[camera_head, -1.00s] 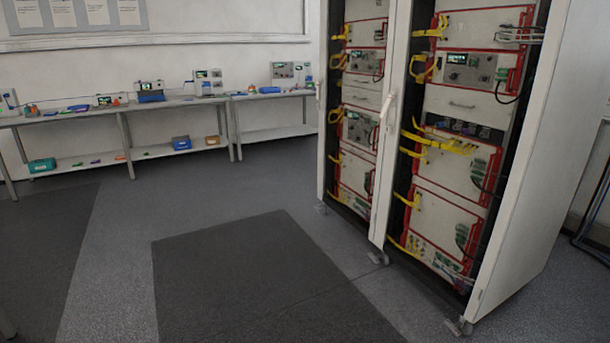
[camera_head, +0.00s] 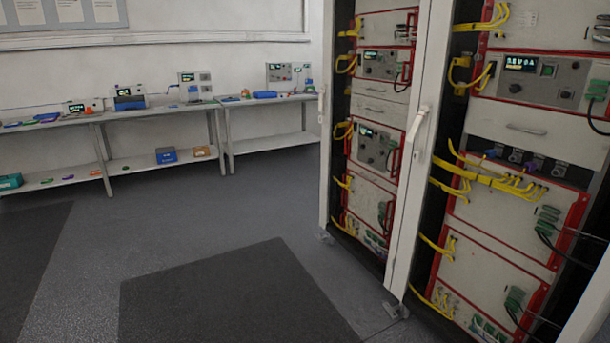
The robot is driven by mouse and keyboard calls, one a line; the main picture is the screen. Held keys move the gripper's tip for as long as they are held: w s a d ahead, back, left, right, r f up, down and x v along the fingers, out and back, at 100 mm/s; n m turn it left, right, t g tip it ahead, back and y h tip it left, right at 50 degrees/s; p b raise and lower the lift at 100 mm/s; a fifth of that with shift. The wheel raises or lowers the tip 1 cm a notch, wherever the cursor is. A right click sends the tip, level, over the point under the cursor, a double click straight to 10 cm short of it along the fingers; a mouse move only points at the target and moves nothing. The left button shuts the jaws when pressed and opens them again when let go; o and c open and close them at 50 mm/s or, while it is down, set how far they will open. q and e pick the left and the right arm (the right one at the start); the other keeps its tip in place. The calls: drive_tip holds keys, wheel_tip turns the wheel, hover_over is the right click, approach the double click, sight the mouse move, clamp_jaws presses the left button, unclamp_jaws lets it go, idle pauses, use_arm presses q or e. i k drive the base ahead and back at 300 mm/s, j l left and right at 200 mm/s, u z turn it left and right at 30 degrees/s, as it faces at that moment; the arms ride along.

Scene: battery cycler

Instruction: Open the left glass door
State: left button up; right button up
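The battery cycler cabinet stands at the right of the head view, with two tall bays of instruments. The left bay's door (camera_head: 325,130) has a white frame edge at the far left of the cabinet, with a small handle at about mid-height. The glass itself is hard to make out, so I cannot tell for sure how the door stands. A white handle (camera_head: 416,125) sits on the white middle post (camera_head: 407,210) between the bays. Neither of my grippers shows in the view.
Workbenches (camera_head: 160,110) with several small devices run along the back wall at left. A dark mat (camera_head: 230,300) lies on the grey floor before the cabinet. The floor between benches and cabinet is clear. Feet (camera_head: 395,309) stick out under the cabinet.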

sight(329, 37)
drive_tip(key=i, duration=1.55)
drive_tip(key=i+z, duration=0.2)
drive_tip(key=i, duration=0.25)
drive_tip(key=i+j+z, duration=0.15)
drive_tip(key=i, duration=0.3)
drive_tip(key=i+j+z, duration=0.2)
drive_tip(key=i, duration=0.25)
